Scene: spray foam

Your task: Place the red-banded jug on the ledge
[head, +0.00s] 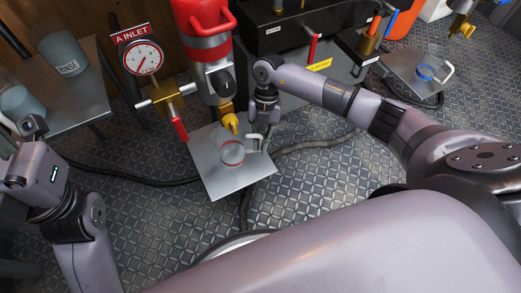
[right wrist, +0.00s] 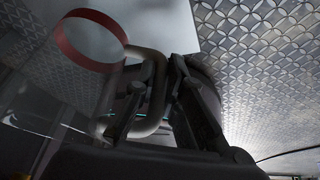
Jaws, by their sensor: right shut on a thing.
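The clear red-banded jug (head: 232,153) is over the metal ledge (head: 213,181) below the yellow spout. I cannot tell whether its base touches the ledge. My right gripper (head: 264,118) is shut on the jug's pale handle, at the jug's right side. In the right wrist view the red band (right wrist: 70,55) shows at the upper left, and the handle (right wrist: 156,95) passes between the fingers of my right gripper (right wrist: 168,75). My left gripper (head: 33,126) is at the far left, near the side table; its fingers are not clear.
A red-topped cylinder (head: 205,50) and a gauge (head: 143,57) stand behind the ledge. A blue-banded jug (head: 426,72) stands on another plate at the upper right. A side table (head: 85,95) at the left bears a RINSE container (head: 63,50). Hoses (head: 140,179) cross the floor.

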